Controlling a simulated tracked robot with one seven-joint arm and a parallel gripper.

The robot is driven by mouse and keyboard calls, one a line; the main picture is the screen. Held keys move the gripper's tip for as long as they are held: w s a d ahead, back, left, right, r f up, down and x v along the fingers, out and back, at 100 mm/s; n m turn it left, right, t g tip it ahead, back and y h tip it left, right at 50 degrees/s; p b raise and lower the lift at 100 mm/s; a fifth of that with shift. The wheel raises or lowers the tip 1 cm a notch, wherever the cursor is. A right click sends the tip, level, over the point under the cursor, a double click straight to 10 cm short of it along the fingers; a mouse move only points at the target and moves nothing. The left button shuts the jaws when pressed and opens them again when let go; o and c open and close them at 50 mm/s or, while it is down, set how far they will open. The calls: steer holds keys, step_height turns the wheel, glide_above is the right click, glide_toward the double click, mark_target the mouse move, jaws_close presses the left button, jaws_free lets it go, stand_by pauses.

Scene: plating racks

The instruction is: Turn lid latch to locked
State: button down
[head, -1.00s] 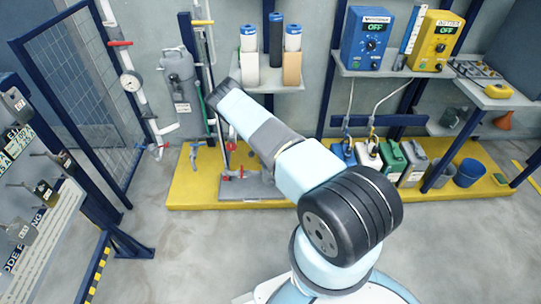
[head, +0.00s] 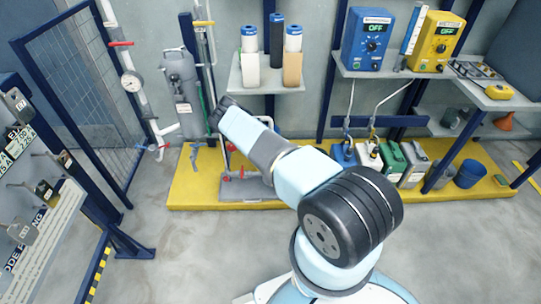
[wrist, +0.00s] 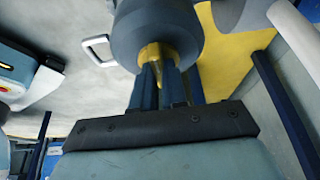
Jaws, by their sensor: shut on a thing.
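In the wrist view my gripper (wrist: 163,88) has its dark blue fingers close together around a brass-coloured part (wrist: 155,58). This part sits against a dark grey rounded body (wrist: 153,30). I cannot tell from this view whether the brass-coloured part is the lid latch or which way it is turned. In the head view a grey tank (head: 180,78) stands at the back wall, left of my arm's end. My fingers are hidden there behind my arm. No latch can be made out for sure.
A yellow platform (head: 190,191) runs along the wall, with several jugs and a blue bucket (head: 469,173) at right. A shelf (head: 268,86) holds cartridges. A pipe with a gauge (head: 131,81) stands at left. The grey floor (head: 215,240) in front is clear.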

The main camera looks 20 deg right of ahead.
steer(key=shift+w+a, duration=0.1)
steer(key=shift+w, duration=0.05)
stand_by(0.4)
steer(key=c, duration=1.2)
jaws_free()
steer(key=shift+o, duration=0.2)
steer(key=v, duration=1.3)
steer(key=shift+r, duration=0.35)
